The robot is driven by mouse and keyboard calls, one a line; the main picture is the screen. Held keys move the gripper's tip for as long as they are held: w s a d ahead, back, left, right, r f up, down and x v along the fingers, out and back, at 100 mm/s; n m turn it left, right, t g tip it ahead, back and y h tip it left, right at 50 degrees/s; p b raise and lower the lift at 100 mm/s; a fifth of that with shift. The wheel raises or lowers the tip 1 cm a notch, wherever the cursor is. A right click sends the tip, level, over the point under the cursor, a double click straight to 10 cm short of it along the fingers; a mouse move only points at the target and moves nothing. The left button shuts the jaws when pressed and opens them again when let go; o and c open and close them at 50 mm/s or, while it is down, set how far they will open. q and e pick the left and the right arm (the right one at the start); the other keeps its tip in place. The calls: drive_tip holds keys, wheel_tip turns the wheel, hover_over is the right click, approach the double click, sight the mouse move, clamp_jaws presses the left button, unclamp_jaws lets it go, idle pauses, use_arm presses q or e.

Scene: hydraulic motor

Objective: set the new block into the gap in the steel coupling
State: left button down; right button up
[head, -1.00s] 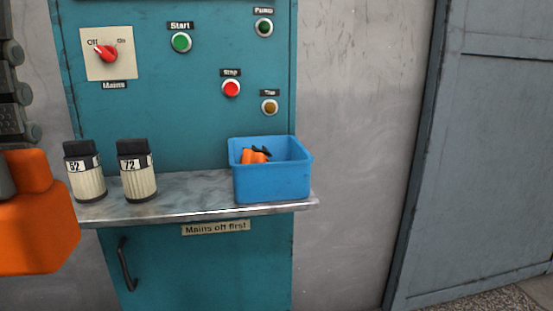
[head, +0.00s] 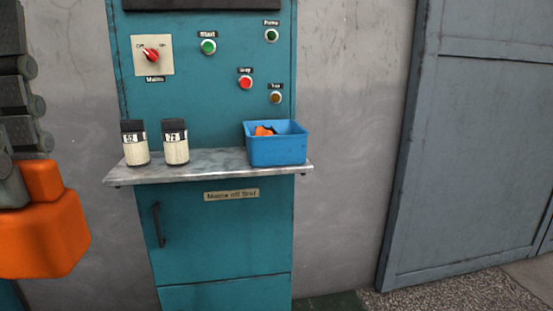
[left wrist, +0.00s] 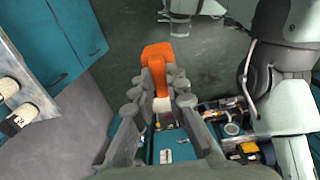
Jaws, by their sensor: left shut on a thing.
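An orange block (head: 45,235) with a smaller upper part hangs at the left edge of the head view. My left gripper (head: 18,165), grey and cut off by the picture edge, is shut on it. In the left wrist view the orange block (left wrist: 157,55) sticks out beyond the grey fingers of the left gripper (left wrist: 163,80), which clasp its narrower end. The held block is in the air, apart from the cabinet. I cannot make out the steel coupling in these frames. My right gripper is not in view.
A teal cabinet (head: 225,235) carries a metal shelf (head: 215,163) with two labelled jars (head: 135,145) (head: 175,145) and a blue bin (head: 277,151) containing orange pieces (head: 264,130). Above are a red mains switch (head: 151,55) and push buttons. A grey door (head: 470,140) stands right.

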use_arm(q)
drive_tip(key=w+f+m, duration=0.7)
drive_tip(key=f, duration=0.5)
drive_tip(key=w+a+f+m, duration=0.1)
drive_tip(key=w+f+m, duration=0.55)
drive_tip(key=f, duration=0.65)
drive_tip(key=w+f+m, duration=0.7)
drive_tip(key=w+f, duration=0.1)
drive_tip(key=f, duration=0.4)
drive_tip(key=a+r+n, duration=0.2)
drive_tip(key=a+r, duration=0.2)
drive_tip(key=a, duration=0.6)
drive_tip(key=a+r+n, duration=0.3)
drive_tip(key=a, duration=0.8)
drive_tip(key=s+a+f+n, duration=0.3)
drive_tip(key=s+a+f, duration=0.2)
drive_tip(key=s+a, duration=0.2)
